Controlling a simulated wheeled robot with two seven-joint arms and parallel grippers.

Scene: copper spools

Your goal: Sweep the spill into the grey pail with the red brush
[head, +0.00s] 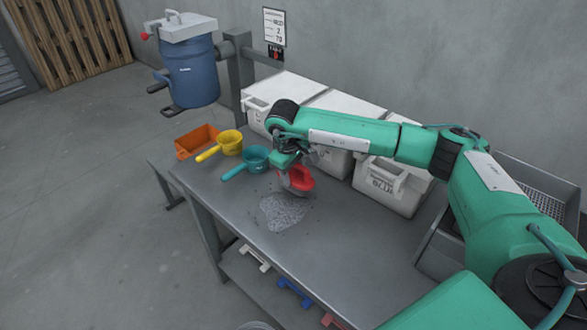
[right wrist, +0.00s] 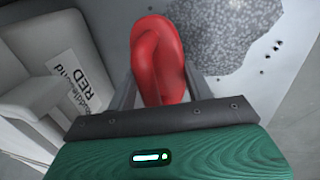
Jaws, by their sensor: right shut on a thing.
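My right gripper (head: 290,166) is over the table and shut on the red brush (head: 302,178). In the right wrist view the brush's rounded red handle (right wrist: 158,60) sits between the fingers (right wrist: 157,90); its bristles are not clear. The spill (head: 283,212) is a patch of grey grains on the tabletop, just in front of the brush. It also shows in the right wrist view (right wrist: 225,35), with several dark specks beside it. A grey round rim (head: 256,325) shows at the bottom edge of the head view; I cannot tell whether it is the grey pail. My left gripper is out of view.
On the metal table (head: 345,250), a teal scoop (head: 255,158), a yellow scoop (head: 229,142) and an orange bin (head: 196,141) stand at the left. White boxes (head: 397,186) line the wall side. A blue canister (head: 190,70) hangs beyond. The table's front half is clear.

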